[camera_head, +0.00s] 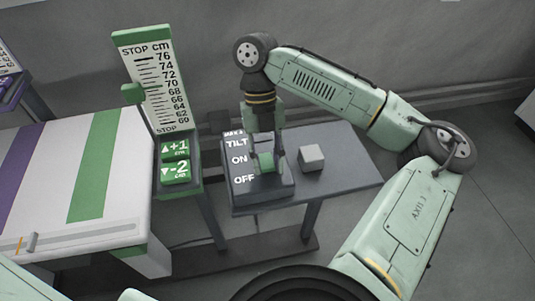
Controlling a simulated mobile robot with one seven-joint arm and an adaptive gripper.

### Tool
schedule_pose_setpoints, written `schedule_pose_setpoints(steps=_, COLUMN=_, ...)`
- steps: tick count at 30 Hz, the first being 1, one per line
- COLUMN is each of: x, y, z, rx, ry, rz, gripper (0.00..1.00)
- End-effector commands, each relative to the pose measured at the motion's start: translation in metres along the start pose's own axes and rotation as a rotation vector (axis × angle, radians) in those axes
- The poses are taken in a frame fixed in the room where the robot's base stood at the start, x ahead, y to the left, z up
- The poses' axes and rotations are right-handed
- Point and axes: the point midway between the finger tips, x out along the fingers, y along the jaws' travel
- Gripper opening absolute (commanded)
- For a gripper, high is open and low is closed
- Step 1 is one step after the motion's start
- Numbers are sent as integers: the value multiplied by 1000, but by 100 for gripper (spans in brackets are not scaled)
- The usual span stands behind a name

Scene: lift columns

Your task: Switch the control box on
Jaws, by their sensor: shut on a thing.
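The dark control box (284,189) stands on the left part of the grey table. White labels run down its left side: TILT at the top, ON in the middle, OFF at the bottom. My gripper (265,163) comes down from above over the box, its fingers shut on a green switch handle (265,161). The handle appears about level with the ON label, but the fingers partly cover it and its exact setting cannot be told.
To the left stands a height scale (160,85) with green +1 and -2 buttons (175,160). A striped panel (60,185) is further left. The table's right part is clear.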

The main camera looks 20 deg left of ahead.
Motion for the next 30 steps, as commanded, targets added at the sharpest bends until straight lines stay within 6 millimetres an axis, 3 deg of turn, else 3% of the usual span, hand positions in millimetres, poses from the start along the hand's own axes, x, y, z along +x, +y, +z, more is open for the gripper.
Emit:
schedule_pose_setpoints(steps=5, x=-1, y=0, z=0, rx=-1, ry=-4, rz=1, gripper=2)
schedule_pose_setpoints(steps=6, x=-1, y=0, z=0, rx=-1, ry=-4, rz=1, gripper=30)
schedule_pose_setpoints(steps=15, x=0, y=0, z=0, rx=0, ry=-3, rz=1, gripper=50)
schedule_pose_setpoints(steps=25, x=-3, y=0, z=0, rx=0, ry=-2, rz=0, gripper=50)
schedule_pose_setpoints(steps=30, x=-24, y=-1, z=0, rx=3, ry=-5, rz=-2, gripper=50)
